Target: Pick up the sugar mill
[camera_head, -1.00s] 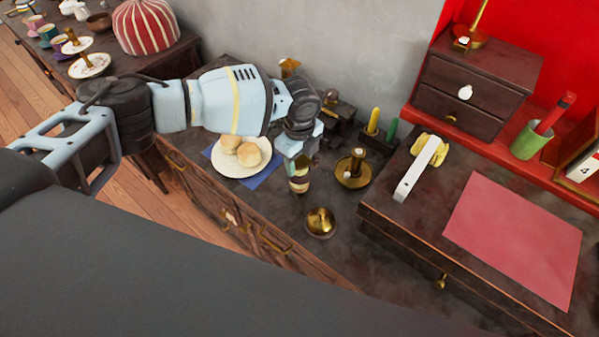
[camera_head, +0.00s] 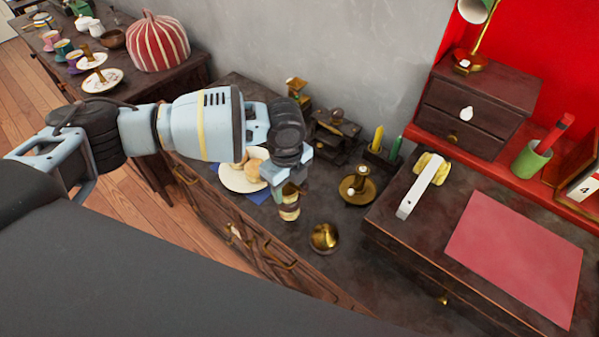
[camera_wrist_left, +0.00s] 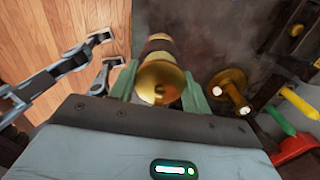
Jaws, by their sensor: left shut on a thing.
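The sugar mill (camera_head: 289,212) is a small banded cream and brown cylinder with a brass top. My left gripper (camera_head: 289,190) comes down over its upper part and is shut on it. In the left wrist view the mill (camera_wrist_left: 160,80) sits between the two finger plates, its round brass end facing the camera. The fingers hide part of its sides. I cannot tell whether its base touches the dark cabinet top.
A brass bowl (camera_head: 324,238) and a brass candle holder (camera_head: 357,188) stand close to the right of the mill. A white plate with buns (camera_head: 232,181) is partly behind my arm. A dark box with a red sheet (camera_head: 515,250) fills the right side.

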